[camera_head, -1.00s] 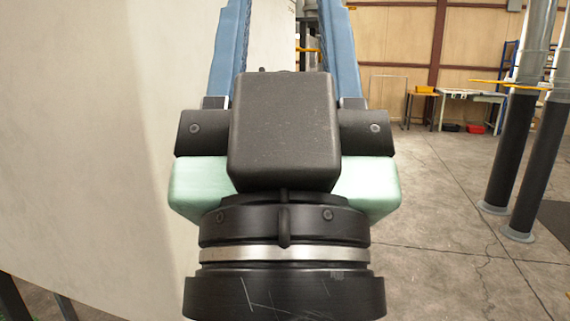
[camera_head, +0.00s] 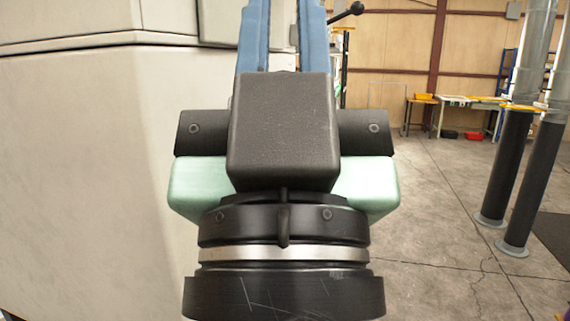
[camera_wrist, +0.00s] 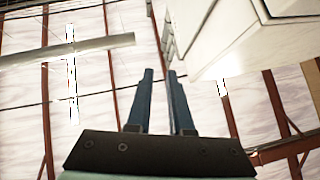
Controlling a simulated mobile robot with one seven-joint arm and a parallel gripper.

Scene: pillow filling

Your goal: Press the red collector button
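The red collector button does not show in either view. My gripper (camera_wrist: 160,73) points up and away in the wrist view, with two blue fingers close together and a narrow gap between them. Nothing shows in that gap. In the head view the fingers run up past the top edge, so their tips are out of the picture. A large off-white machine cabinet (camera_head: 95,150) stands on the left, partly behind my arm. A pale boxy body (camera_wrist: 235,30) shows at the upper right of the wrist view, beside the fingers.
A black ball knob on a lever (camera_head: 356,9) sticks out right of the fingers. Black-based metal pipes (camera_head: 505,170) stand at the right. Tables (camera_head: 470,98) stand against the far wall. The concrete floor (camera_head: 430,240) between is clear.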

